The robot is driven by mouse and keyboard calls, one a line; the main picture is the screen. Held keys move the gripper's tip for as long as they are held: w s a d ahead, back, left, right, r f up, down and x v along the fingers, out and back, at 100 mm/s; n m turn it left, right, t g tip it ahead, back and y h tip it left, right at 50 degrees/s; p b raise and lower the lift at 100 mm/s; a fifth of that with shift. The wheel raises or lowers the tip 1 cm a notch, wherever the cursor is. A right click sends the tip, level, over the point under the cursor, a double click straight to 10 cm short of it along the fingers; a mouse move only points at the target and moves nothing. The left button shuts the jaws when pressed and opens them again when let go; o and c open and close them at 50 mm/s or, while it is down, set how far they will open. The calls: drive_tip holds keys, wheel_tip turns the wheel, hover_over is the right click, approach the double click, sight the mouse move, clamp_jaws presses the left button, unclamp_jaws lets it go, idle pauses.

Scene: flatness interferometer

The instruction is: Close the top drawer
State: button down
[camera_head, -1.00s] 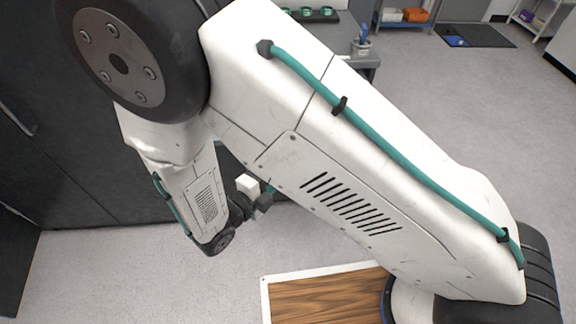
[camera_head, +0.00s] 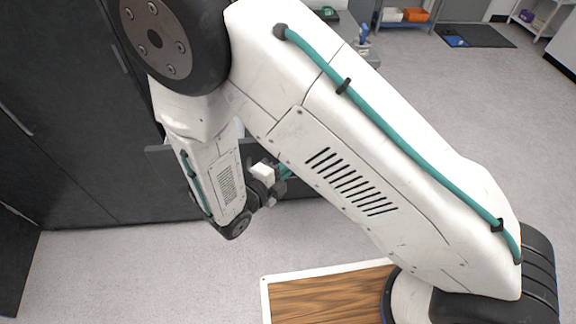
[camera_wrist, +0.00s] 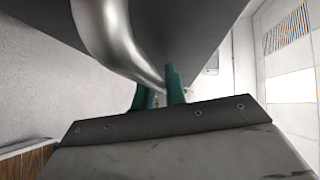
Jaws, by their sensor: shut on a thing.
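The metal handle (camera_wrist: 105,35) is a curved silver bar on a dark grey drawer front (camera_wrist: 190,35) in the wrist view. My gripper (camera_wrist: 160,88) has its teal fingers shut on the handle, close against the front. In the head view my gripper (camera_head: 284,174) is beside the dark cabinet (camera_head: 75,140), largely behind my arm. A grey edge (camera_head: 157,149) shows left of my arm and seems to belong to the drawer. My arm hides most of the drawer, so how far it stands out cannot be told.
A wooden board with a white rim (camera_head: 320,276) is at the bottom. Grey floor (camera_head: 150,270) is open in front of the cabinet. A shelf with orange bins (camera_head: 417,15) and a dark mat (camera_head: 474,35) are at the back right.

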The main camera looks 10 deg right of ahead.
drive_tip(key=w, duration=1.9)
drive_tip(key=w+d, duration=0.1)
drive_tip(key=w, duration=0.8)
drive_tip(key=shift+w, duration=0.5)
drive_tip(key=shift+r, duration=0.1)
drive_tip(key=c, duration=1.5)
unclamp_jaws()
drive_tip(key=shift+w, duration=0.15)
drive_tip(key=shift+o, duration=0.2)
drive_tip(key=shift+v, duration=3.95)
